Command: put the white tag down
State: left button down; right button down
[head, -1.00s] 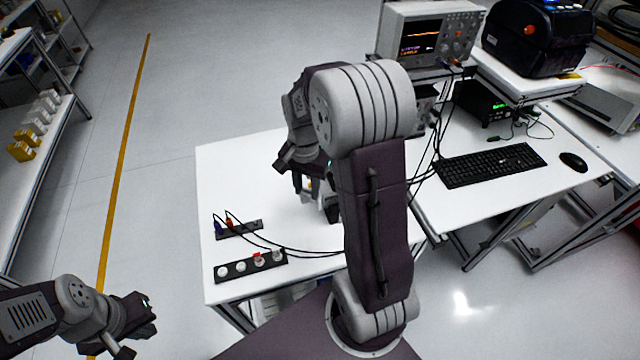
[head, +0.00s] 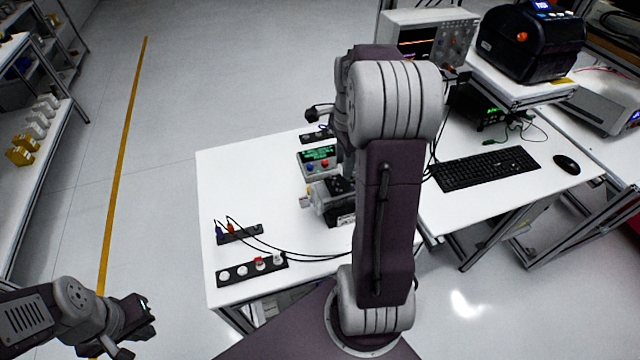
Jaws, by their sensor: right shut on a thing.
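My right gripper (head: 322,114) is at the far side of the white table (head: 230,180), above its back edge. It is shut, but my arm hides its fingertips and the white tag between them. Below it stand a grey device with a green display (head: 318,154) and a grey-and-black motor assembly (head: 335,195). My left gripper (head: 150,322) hangs over the floor left of the table, away from everything; its finger gap is not clear.
A black strip (head: 250,270) with white discs and a red piece lies at the table's front left. A second strip (head: 240,234) holds plugs with black cables running right. A keyboard (head: 485,168), mouse (head: 566,164) and oscilloscope (head: 428,38) occupy the right bench.

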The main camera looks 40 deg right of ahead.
send_over(320, 190)
notch_tip(320, 190, down, 4)
jog(key=shift+a+r, duration=0.1)
jog(key=shift+f+p, duration=0.4)
jog(key=shift+f, duration=1.6)
jog(key=shift+s+f, duration=0.1)
jog(key=c, duration=1.1)
grip_release()
notch_tip(320, 190, up, 12)
jog(key=s+a+f+n, duration=0.3)
jog(key=a+n, duration=0.2)
jog(key=n, duration=0.2)
jog(key=s+a+f+n, duration=0.3)
jog(key=s+a+n, duration=0.1)
jog(key=n, duration=0.3)
jog(key=s+a+f+n+t, duration=0.1)
jog(key=s+a+f+n, duration=0.2)
jog(key=n, duration=0.4)
jog(key=shift+s+a+f, duration=0.1)
jog(key=shift+a+f, duration=0.15)
jog(key=shift+a, duration=0.45)
jog(key=shift+s+a+f, duration=0.1)
jog(key=shift+a+f, duration=0.1)
jog(key=shift+a, duration=0.45)
